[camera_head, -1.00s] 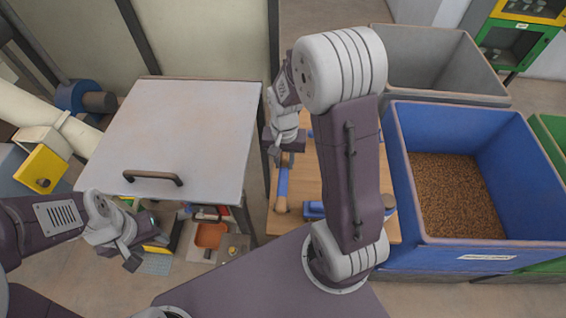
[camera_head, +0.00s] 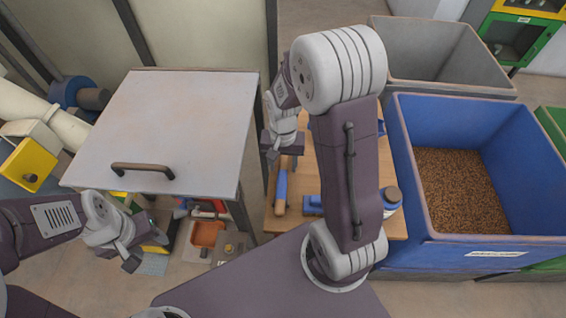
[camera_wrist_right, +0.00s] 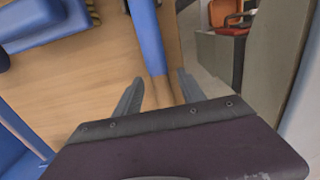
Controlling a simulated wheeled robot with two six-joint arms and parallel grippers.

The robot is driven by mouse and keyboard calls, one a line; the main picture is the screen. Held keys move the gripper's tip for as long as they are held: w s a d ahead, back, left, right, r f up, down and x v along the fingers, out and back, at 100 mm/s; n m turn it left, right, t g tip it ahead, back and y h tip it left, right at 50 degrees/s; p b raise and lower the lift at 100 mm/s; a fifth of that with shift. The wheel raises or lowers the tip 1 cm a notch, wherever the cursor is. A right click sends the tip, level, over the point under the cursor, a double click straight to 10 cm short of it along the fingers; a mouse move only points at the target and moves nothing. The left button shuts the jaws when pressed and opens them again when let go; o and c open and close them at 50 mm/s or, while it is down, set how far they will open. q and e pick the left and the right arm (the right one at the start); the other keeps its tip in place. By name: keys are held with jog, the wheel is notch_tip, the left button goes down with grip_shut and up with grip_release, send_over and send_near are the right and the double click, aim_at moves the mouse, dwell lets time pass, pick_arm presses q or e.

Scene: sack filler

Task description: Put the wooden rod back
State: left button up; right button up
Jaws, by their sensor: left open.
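A rod-like piece with a blue sleeve (camera_head: 281,186) and a bare wooden end (camera_head: 280,208) lies along the left edge of the wooden table. It also shows in the right wrist view, with its blue part (camera_wrist_right: 146,38) and wooden part (camera_wrist_right: 159,90) in line between the fingers. My right gripper (camera_head: 284,150) is over this edge. In the wrist view its fingers (camera_wrist_right: 158,95) are apart, one on each side of the rod; I cannot tell the height gap. My left gripper (camera_head: 132,262) is open and empty at the lower left, in front of the white lid.
The white lid (camera_head: 175,115) with its brown handle (camera_head: 142,170) stands left. The wooden table (camera_head: 396,224) carries blue items and a bottle (camera_head: 391,203). A blue bin (camera_head: 470,128) of brown grain and a grey bin (camera_head: 438,50) stand right. An orange container (camera_head: 207,233) is low left.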

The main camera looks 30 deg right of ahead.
aim_at(283, 167)
jog(key=shift+s, duration=0.1)
jog(key=shift+r, duration=0.1)
notch_tip(283, 167, up, 13)
jog(key=p, duration=0.3)
jog(key=s+a+f+n, duration=0.1)
jog(key=s+f+n, duration=0.1)
jog(key=s+a+f+n, duration=0.1)
jog(key=s+f+n, duration=0.1)
jog(key=s+a+f+n+t, duration=0.1)
jog(key=s+a+f, duration=0.1)
jog(key=shift+s+f+n, duration=0.3)
jog(key=shift+f+n, duration=0.05)
jog(key=shift+n, duration=0.05)
jog(key=shift+s+a+f, duration=0.1)
jog(key=shift+s+f, duration=0.05)
jog(key=shift+s, duration=0.1)
jog(key=shift+w, duration=0.1)
